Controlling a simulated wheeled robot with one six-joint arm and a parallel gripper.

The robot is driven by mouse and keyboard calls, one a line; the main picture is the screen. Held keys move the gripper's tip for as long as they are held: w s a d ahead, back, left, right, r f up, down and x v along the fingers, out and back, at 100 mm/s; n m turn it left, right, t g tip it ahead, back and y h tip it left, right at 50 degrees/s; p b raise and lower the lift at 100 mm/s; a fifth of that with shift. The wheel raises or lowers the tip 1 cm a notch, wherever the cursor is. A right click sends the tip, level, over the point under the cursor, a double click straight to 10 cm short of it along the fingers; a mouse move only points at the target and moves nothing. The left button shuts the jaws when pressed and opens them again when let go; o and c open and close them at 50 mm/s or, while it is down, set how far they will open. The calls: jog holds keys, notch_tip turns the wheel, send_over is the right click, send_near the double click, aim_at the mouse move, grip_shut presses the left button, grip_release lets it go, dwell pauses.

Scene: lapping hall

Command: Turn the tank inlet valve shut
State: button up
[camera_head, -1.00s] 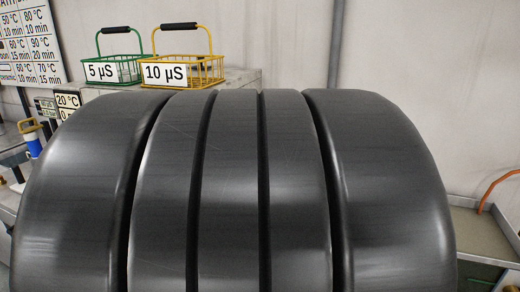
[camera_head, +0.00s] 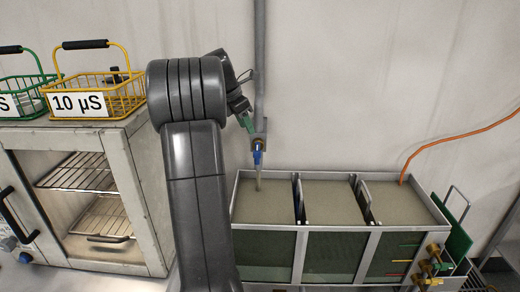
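A grey vertical pipe (camera_head: 260,50) runs down the wall to the tank. Near its lower end is a fitting with a blue part (camera_head: 258,146), likely the inlet valve. A pale spout or stream (camera_head: 259,178) runs from it to the first compartment's surface; I cannot tell which. The tank (camera_head: 298,240) has three compartments of murky grey-brown liquid. My gripper (camera_head: 246,116) is beside the pipe, just above and left of the blue part. A small green piece shows at its end. The fingers are mostly hidden by my arm, and contact with the valve is unclear.
An oven-like cabinet (camera_head: 143,200) with wire shelves stands left, carrying a yellow basket (camera_head: 132,96) marked 10 µS and a green basket (camera_head: 30,92). Brass taps (camera_head: 432,262) stick out at the tank's right end. An orange hose (camera_head: 455,137) enters the right compartment.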

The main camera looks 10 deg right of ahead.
aim_at(257, 154)
jog(key=x, duration=1.3)
jog(key=shift+w+d+f, duration=0.1)
jog(key=shift+d+f, duration=0.05)
jog(key=shift+f, duration=0.2)
jog(key=shift+p, duration=0.3)
grip_shut()
